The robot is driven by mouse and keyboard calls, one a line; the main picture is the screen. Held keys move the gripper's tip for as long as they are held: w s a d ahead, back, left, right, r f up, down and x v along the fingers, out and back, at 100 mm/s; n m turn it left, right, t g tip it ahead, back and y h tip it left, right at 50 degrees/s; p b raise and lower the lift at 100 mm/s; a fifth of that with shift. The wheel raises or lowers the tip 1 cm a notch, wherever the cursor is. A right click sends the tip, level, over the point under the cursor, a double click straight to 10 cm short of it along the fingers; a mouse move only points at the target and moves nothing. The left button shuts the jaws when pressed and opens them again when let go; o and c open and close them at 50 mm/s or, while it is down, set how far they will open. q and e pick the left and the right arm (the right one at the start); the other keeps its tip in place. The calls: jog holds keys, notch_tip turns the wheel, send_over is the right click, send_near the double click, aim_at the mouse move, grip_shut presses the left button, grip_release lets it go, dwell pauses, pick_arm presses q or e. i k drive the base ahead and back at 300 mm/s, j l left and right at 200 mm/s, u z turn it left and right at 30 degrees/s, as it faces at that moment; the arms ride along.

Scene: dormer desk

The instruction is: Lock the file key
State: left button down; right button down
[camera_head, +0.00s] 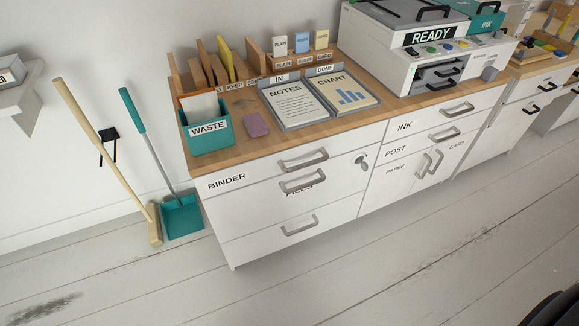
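Neither of my grippers is in view.
On the wooden top stand a teal WASTE bin (210,138), a NOTES tray (292,103), a CHART tray (342,92) and a printer (410,60) reading READY. A broom (105,150) and teal dustpan (182,217) are left of the cabinet.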

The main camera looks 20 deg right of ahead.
aim_at(364, 165)
jog(key=z, duration=1.35)
